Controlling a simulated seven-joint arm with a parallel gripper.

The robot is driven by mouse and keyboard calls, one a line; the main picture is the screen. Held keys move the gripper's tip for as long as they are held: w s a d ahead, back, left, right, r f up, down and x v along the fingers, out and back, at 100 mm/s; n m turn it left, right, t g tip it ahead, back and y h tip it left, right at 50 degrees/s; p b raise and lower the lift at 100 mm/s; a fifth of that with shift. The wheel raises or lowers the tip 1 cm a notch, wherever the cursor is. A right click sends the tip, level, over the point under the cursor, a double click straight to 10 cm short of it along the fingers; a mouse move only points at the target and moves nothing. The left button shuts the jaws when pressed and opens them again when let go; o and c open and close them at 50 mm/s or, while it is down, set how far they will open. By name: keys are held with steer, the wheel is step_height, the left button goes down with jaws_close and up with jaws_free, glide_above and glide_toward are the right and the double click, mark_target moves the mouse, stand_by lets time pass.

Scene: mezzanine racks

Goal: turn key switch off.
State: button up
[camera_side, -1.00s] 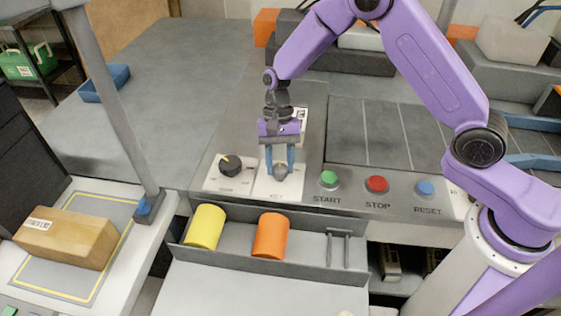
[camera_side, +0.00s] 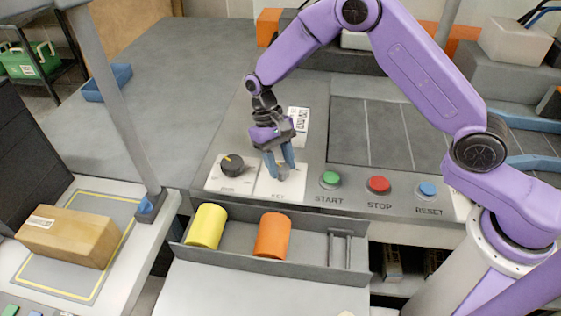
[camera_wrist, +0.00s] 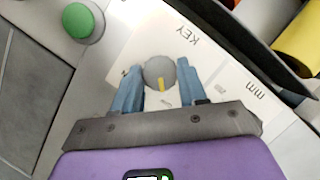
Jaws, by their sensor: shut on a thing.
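The key switch (camera_wrist: 160,72) is a round grey knob with a yellow mark, set in a white plate lettered KEY. In the wrist view it sits between the two blue fingers of my gripper (camera_wrist: 160,82), which are shut on it. In the side view my gripper (camera_side: 279,168) reaches down to the white KEY plate (camera_side: 291,187) with its wrist turned and tilted. The fingers mostly hide the knob there. The lettering by the switch positions is too small to read.
A black dial (camera_side: 232,166) stands just left of the key plate. Green START (camera_side: 331,179), red STOP (camera_side: 378,185) and blue RESET (camera_side: 427,190) buttons line up to the right. A grey tray (camera_side: 337,267) in front holds a yellow cylinder (camera_side: 207,226) and an orange cylinder (camera_side: 272,235).

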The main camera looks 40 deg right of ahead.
stand_by(0.3)
steer(key=o, duration=1.1)
steer(key=shift+c, duration=0.2)
steer(key=v, duration=1.7)
steer(key=shift+w+r, duration=0.15)
step_height(320, 180, up, 3)
steer(key=n+t, duration=0.1)
steer(key=n, duration=0.2)
glide_above(285, 170)
steer(key=s+d+n+t, duration=0.2)
steer(key=s+d+n, duration=0.1)
steer(key=s, duration=0.6)
steer(key=s+d+f+n, duration=0.1)
steer(key=s+d+n, duration=0.2)
steer(key=s+d, duration=0.3)
steer(key=s+d+f+n+t, duration=0.1)
steer(key=s+d, duration=0.4)
steer(key=s, duration=0.6)
steer(key=shift+s+d+f+n+t, duration=0.35)
steer(key=shift+f+n, duration=0.4)
steer(key=shift+n, duration=0.45)
